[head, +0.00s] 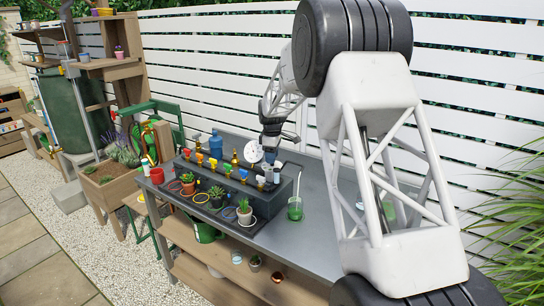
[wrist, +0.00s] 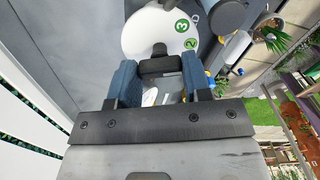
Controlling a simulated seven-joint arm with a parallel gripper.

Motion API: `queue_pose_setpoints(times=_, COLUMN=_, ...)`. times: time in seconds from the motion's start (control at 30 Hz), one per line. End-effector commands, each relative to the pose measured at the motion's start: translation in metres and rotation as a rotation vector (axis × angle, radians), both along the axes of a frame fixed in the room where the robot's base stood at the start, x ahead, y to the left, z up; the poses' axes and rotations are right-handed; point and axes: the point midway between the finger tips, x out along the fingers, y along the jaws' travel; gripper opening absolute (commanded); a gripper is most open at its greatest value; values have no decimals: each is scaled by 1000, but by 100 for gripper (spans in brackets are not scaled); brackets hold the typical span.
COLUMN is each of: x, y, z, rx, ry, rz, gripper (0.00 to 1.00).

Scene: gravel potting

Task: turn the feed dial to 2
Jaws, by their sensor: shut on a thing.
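The feed dial is a white disc (wrist: 140,38) with green number marks, seen close in the wrist view. A 3 and a 2 show at its right side. Another green mark is partly hidden between the fingers. My gripper (wrist: 160,76) has its blue fingers on either side of the dial's black knob (wrist: 159,64) and is shut on it. I cannot tell which number the knob points to. In the head view the dial (head: 251,153) is a small white disc at the back of the grey bench, with my gripper (head: 270,152) at its right.
A dark raised stand (head: 262,207) on the grey bench (head: 325,183) carries several coloured valves, left of my gripper. Potted plants (head: 244,212) stand before it. A green glass (head: 295,209) stands to the right. A white slatted fence (head: 230,60) runs behind.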

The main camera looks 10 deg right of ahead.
Motion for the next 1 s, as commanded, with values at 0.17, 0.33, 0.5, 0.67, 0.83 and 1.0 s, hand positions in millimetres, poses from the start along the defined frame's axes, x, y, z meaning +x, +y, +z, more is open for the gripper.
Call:
queue_pose_setpoints(times=0.17, x=0, y=0, z=-1, rx=0, ry=1, rz=0, gripper=57)
queue_pose_setpoints(times=0.33, x=0, y=0, z=0, rx=0, ry=0, rz=-1, gripper=70)
queue_pose_setpoints(times=0.5, x=0, y=0, z=0, rx=0, ry=0, rz=-1, gripper=70)
queue_pose_setpoints(times=0.67, x=0, y=0, z=4, rx=0, ry=0, rz=-1, gripper=70)
queue_pose_setpoints(times=0.83, x=0, y=0, z=18, rx=0, ry=-1, rz=-1, gripper=70)
queue_pose_setpoints(times=1.0, x=0, y=0, z=38, rx=0, ry=-1, rz=-1, gripper=70)
